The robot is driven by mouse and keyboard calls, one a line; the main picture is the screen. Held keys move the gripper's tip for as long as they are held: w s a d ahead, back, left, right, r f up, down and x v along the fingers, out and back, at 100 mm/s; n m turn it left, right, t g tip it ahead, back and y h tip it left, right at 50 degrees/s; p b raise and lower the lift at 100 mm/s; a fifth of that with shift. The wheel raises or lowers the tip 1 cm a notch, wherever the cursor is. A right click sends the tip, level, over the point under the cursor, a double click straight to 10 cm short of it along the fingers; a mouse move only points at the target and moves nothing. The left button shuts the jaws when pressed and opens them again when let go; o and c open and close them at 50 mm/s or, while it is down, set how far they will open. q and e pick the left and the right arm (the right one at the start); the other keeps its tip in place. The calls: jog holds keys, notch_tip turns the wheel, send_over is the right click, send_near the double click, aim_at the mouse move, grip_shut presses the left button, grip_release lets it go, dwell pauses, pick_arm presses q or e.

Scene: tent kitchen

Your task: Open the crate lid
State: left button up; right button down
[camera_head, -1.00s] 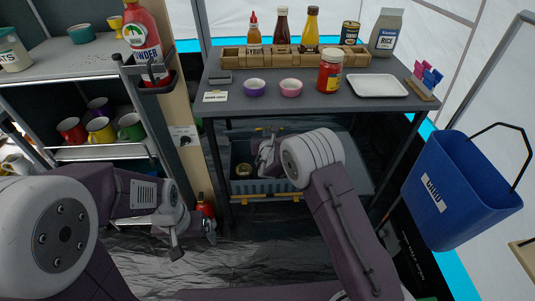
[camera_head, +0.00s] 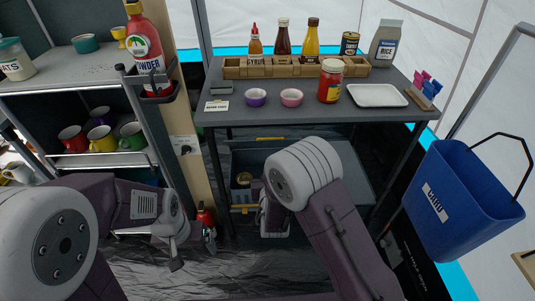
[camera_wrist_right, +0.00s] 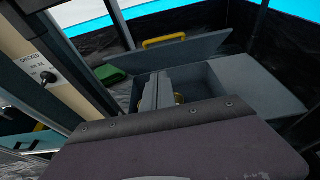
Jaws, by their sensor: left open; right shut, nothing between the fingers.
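The grey-blue crate (camera_head: 241,196) stands on the floor under the table, partly hidden by my right arm. In the right wrist view, its lid (camera_wrist_right: 185,55) with a yellow handle (camera_wrist_right: 164,41) is tilted up at the far side, and the inside shows. A round tin (camera_head: 243,179) shows inside. My right gripper (camera_head: 275,222) is low at the crate's front in the head view, its tips hard to make out; in the right wrist view its fingers (camera_wrist_right: 154,92) are together and empty. My left gripper (camera_head: 194,252) is open and empty, left of the crate above the floor.
The table (camera_head: 300,112) above the crate carries a bottle rack (camera_head: 295,67), bowls, a jar and a white tray (camera_head: 377,96). A shelf with mugs (camera_head: 101,138) stands left. A blue bucket (camera_head: 462,195) hangs right. Dark sheeting covers the floor.

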jog(key=w+b, duration=0.3)
jog(key=w, duration=1)
jog(key=shift+f+b, duration=0.35)
jog(key=shift+f, duration=0.1)
jog(key=shift+w+r, duration=0.1)
jog(key=shift+w, duration=0.05)
jog(key=w+r+p, duration=0.1)
jog(key=w+r, duration=0.1)
jog(key=w, duration=0.1)
jog(key=shift+r, duration=0.3)
jog(key=shift+s, duration=0.1)
